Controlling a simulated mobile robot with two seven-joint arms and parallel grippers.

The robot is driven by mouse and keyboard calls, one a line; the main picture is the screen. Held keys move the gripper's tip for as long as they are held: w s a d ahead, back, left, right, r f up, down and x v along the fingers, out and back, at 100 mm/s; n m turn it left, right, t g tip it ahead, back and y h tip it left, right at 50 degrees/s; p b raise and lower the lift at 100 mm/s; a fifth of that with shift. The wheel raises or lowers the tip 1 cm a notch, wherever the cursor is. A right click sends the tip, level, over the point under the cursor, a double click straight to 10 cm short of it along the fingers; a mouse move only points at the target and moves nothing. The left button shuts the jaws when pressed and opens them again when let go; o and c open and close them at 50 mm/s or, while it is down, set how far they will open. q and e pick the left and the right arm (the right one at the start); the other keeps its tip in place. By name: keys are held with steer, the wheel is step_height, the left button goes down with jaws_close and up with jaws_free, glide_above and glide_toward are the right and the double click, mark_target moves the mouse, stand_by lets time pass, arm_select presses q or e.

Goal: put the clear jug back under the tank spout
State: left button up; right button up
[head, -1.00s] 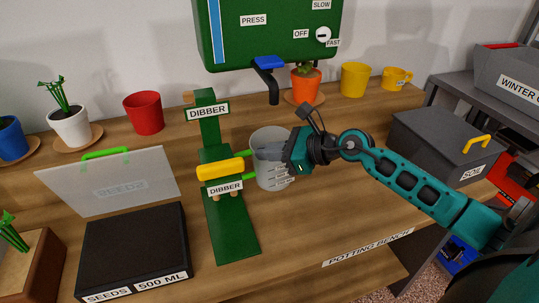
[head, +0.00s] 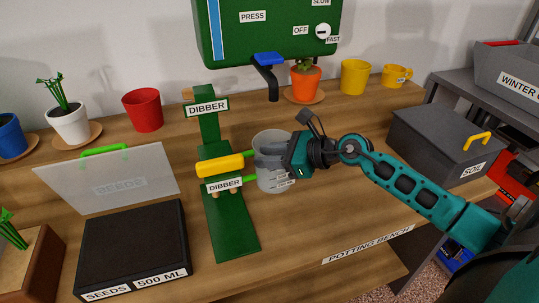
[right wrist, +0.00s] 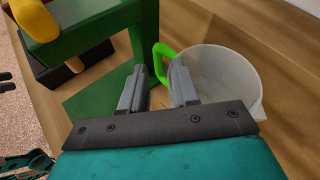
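The clear jug (head: 272,176) stands at mid-bench, partly hidden by my right gripper (head: 262,163). In the right wrist view the jug (right wrist: 225,75) looks empty, with its green handle (right wrist: 158,62) toward the left. My right gripper (right wrist: 158,80) is open, its two grey fingers on either side of the handle; I cannot tell whether either finger touches it. The tank (head: 225,45) is green and above the back of the bench. Its black spout (head: 272,85), under a blue lever (head: 268,59), hangs behind and above the jug.
A green dibber stand (head: 228,230) with a yellow-handled dibber (head: 220,165) is close to the jug's left. A potted plant (head: 305,85) on a saucer and yellow cups (head: 354,77) stand behind to the right. A soil box (head: 440,145) is at right.

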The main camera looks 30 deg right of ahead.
steer(key=shift+r, duration=0.1)
steer(key=v, duration=1.2)
steer(key=shift+b, duration=0.3)
steer(key=shift+r, duration=0.1)
